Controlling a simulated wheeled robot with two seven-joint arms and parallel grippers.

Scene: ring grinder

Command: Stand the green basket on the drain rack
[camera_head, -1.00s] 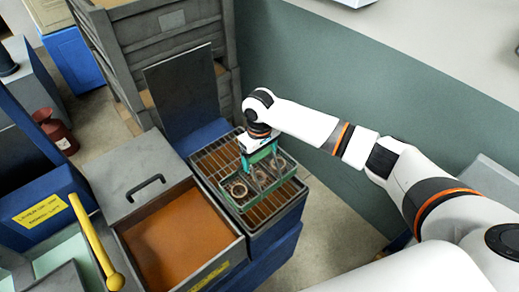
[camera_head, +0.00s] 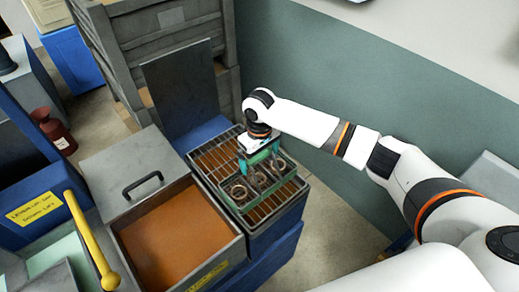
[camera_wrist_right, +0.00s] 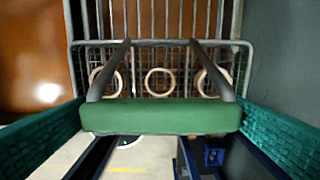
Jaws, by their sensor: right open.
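The green basket (camera_head: 268,193) is a wire basket standing on the drain rack (camera_head: 214,160), at the rack's right and near part. It looks level and holds three metal rings, which also show in the wrist view. Its green handle bar (camera_wrist_right: 160,118) crosses the lower middle of the wrist view on two dark uprights. My right gripper (camera_head: 259,156) is at the handle, pointing down. Its teal fingers stand apart at either side of the handle, open, with gaps visible in the wrist view. My left gripper is out of view.
Left of the rack is an open tank (camera_head: 125,228) of brown liquid with a grey lid (camera_head: 118,166). An upright dark panel (camera_head: 181,88) stands behind the rack, and grey crates (camera_head: 120,55) behind that. A green wall (camera_head: 330,100) runs along the right.

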